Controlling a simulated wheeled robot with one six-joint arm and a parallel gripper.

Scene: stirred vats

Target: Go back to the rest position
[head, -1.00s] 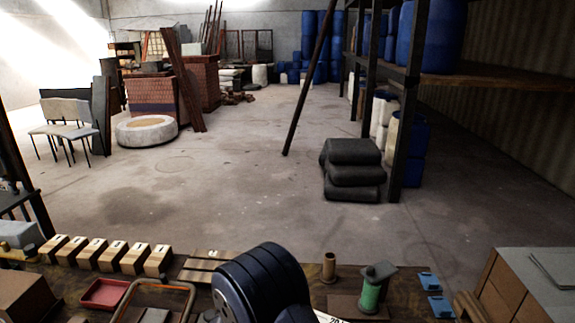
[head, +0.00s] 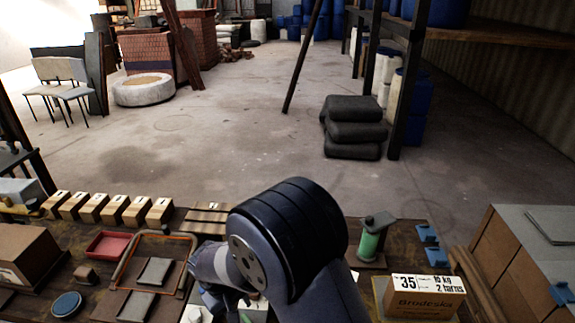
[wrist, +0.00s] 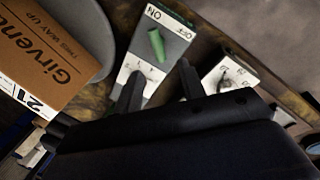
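My gripper (wrist: 160,70) shows in the wrist view with its two dark fingers apart and nothing visible between them. Beyond the fingertips is a pale switch box (wrist: 171,34) marked ON and OFF, with a green lever (wrist: 157,45). The lever looks apart from the fingers, though the exact gap is hard to tell. A second pale box with a dial (wrist: 230,75) lies to the right of the fingers. In the head view my arm hangs over the front of the bench and hides much of the gripper.
A Girvent carton (wrist: 45,50) is left in the wrist view.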

